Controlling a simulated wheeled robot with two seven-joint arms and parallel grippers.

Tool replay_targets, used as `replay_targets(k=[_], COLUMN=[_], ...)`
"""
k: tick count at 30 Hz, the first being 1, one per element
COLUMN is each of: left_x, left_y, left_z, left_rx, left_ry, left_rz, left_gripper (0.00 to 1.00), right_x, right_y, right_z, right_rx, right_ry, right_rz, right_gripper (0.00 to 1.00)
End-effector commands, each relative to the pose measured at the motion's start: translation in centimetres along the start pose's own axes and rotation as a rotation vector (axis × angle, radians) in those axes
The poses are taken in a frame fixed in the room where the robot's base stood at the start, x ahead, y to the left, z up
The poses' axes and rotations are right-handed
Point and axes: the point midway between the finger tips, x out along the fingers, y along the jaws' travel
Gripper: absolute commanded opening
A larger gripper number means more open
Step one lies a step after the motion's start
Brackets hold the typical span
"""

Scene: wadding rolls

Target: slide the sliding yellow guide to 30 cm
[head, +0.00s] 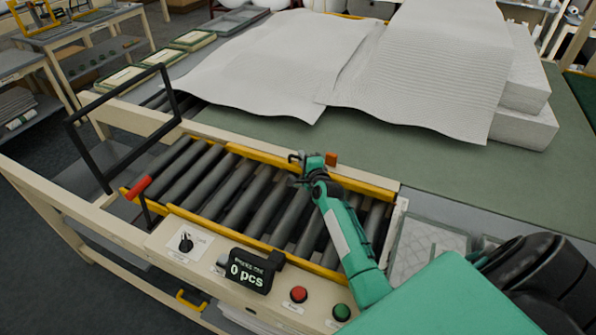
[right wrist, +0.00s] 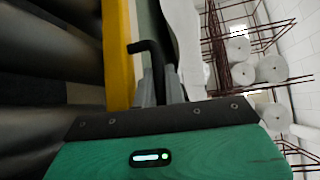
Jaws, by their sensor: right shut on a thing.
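The yellow guide (head: 252,156) is a long bar along the far side of the dark roller bed. In the right wrist view, the guide (right wrist: 119,55) runs upright just left of the fingers. My right gripper (head: 309,161) reaches over the rollers to the guide. Its grey fingers (right wrist: 160,90) are shut on a black bent handle (right wrist: 150,50) beside the guide. The fingers partly hide the lower end of this handle. A small orange block (head: 331,159) sits just right of the gripper. I see no readable scale. My left gripper is not in view.
A front panel holds a black counter reading 0 pcs (head: 250,271), a red button (head: 299,294) and a green button (head: 341,312). A black frame (head: 123,130) stands at the left. White wadding sheets (head: 420,80) lie on the green table behind.

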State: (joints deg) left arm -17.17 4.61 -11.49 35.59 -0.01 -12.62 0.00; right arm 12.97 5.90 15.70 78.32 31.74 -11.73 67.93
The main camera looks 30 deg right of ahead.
Motion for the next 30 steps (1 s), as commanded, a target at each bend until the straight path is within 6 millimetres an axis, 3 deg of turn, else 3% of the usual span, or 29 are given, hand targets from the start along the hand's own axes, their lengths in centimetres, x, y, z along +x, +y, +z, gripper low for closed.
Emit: replay_targets(k=[10, 11, 12, 23, 30], left_x=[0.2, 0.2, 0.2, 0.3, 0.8], left_y=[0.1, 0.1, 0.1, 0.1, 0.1], left_z=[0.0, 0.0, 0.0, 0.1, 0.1], left_rx=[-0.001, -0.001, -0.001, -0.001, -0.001], left_ry=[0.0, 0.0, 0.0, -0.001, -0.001], left_rz=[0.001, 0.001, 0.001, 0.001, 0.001], left_gripper=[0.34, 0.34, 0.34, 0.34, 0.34], right_x=[0.3, 0.3, 0.3, 0.0, -2.8], right_y=[0.1, 0.1, 0.1, 0.1, 0.3], right_z=[-0.3, -0.3, -0.3, -0.3, -0.3], right_rx=[0.002, 0.002, 0.002, 0.002, 0.004], right_ry=[0.0, 0.0, 0.0, 0.0, 0.0], right_rz=[0.003, 0.003, 0.003, 0.002, 0.003], right_gripper=[0.0, 0.16, 0.21, 0.21, 0.21])
